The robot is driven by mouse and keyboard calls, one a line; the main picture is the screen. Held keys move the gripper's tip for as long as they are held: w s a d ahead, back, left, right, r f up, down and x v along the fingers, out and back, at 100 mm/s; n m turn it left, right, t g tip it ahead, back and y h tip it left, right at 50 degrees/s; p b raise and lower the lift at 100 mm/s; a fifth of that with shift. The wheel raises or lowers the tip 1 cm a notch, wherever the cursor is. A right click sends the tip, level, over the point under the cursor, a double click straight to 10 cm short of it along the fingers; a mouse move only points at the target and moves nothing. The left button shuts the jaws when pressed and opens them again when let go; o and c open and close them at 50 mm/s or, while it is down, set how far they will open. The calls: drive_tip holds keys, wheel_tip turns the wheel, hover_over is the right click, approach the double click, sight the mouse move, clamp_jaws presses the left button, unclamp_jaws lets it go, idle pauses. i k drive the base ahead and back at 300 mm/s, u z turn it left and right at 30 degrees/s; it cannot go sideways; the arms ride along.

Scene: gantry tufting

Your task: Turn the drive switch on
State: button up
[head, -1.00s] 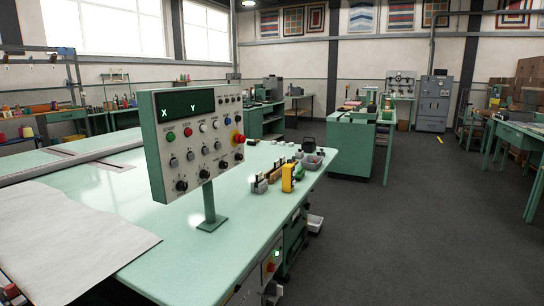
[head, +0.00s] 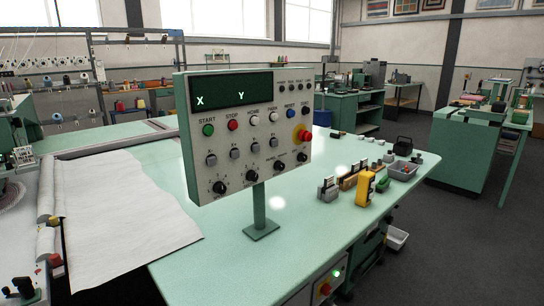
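Below are buttons marked START, STOP, HOME and RESET, among others, then small grey switches (head: 235,153), black rotary knobs (head: 252,176) and a red mushroom button on yellow (head: 303,135). A lower panel (head: 318,285) on the table's front has a lit green lamp (head: 337,274) and a red knob (head: 325,289). I cannot read which control is the drive switch. My gripper is not in view.
White cloth (head: 115,220) covers the left of the table (head: 300,235). Thread racks (head: 130,70) stand behind. Open grey floor (head: 450,240) lies at the right.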

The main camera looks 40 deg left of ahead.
sight(301, 158)
drive_tip(key=u, duration=0.45)
drive_tip(key=i, duration=0.9)
drive_tip(key=u, duration=0.5)
